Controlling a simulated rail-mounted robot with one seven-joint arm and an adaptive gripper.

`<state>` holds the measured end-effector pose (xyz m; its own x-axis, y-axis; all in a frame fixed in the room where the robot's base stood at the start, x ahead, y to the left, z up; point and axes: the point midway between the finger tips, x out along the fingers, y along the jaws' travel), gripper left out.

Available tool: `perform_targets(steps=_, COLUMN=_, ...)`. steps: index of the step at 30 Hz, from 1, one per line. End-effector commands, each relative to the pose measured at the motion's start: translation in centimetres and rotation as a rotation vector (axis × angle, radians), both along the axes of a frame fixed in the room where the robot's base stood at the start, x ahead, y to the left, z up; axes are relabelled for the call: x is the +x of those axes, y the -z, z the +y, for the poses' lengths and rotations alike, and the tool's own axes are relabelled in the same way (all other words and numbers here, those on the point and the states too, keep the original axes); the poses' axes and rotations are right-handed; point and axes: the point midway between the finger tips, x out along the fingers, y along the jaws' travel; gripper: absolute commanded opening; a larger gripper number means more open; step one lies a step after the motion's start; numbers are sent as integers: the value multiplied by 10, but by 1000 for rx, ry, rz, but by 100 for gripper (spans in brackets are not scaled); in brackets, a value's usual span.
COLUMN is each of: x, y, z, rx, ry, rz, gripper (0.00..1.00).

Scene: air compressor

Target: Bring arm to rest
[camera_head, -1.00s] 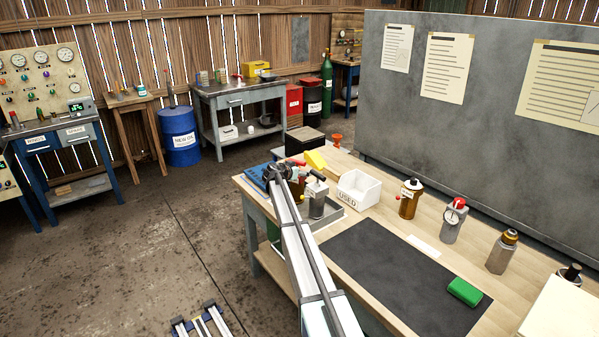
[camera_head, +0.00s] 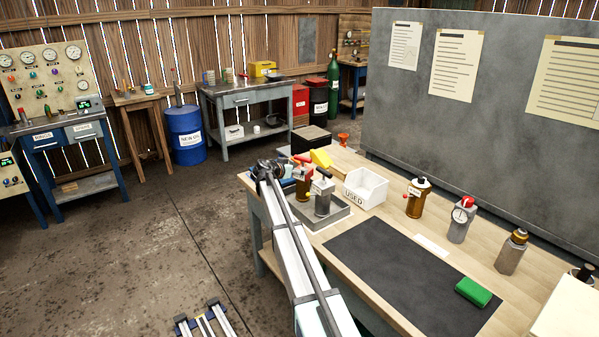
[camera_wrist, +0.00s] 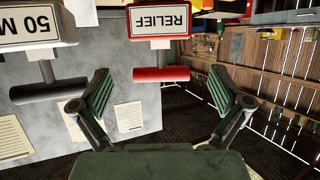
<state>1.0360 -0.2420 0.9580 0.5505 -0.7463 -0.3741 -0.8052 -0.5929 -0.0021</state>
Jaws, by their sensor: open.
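My gripper (camera_wrist: 165,95) is open in the wrist view, its two green ridged fingers spread apart with nothing between them. My arm reaches from the bottom of the head view to the left end of the workbench (camera_head: 420,225); its fingers are not clear there. In the wrist view, upside down, a white tag reading RELIEF (camera_wrist: 160,20) with a red bar (camera_wrist: 160,74) and a tag reading 50 M (camera_wrist: 35,28) with a black bar (camera_wrist: 48,90) stand beyond the fingers. A red-handled brown unit (camera_head: 303,188) and a black-handled grey unit (camera_head: 322,196) stand in a grey tray (camera_head: 335,219).
A white USED bin (camera_head: 365,188), a brown bottle (camera_head: 417,200), a gauge unit (camera_head: 461,222) and a grey cylinder (camera_head: 511,253) line the bench. A green block (camera_head: 473,292) lies on the black mat (camera_head: 400,275). A tall grey panel (camera_head: 490,120) stands behind. Floor at left is open.

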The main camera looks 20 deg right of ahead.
Motion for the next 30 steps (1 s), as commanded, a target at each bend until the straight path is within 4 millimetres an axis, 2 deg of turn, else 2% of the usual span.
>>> perform_targets(steps=6, x=-9, y=-7, z=13, rx=0, ry=-1, rz=0, gripper=100)
perform_targets(steps=21, x=-12, y=-5, z=14, rx=2, ry=-2, rz=6, gripper=100)
perform_targets(steps=23, x=-18, y=2, z=16, rx=7, ry=-5, rz=20, gripper=100)
perform_targets(steps=26, x=-39, y=24, z=23, rx=25, ry=-17, rz=73, gripper=100)
perform_targets(steps=29, x=-74, y=59, z=36, rx=55, ry=-44, rz=166, gripper=100)
perform_targets(steps=30, x=-91, y=77, z=43, rx=73, ry=-59, rz=213, gripper=100)
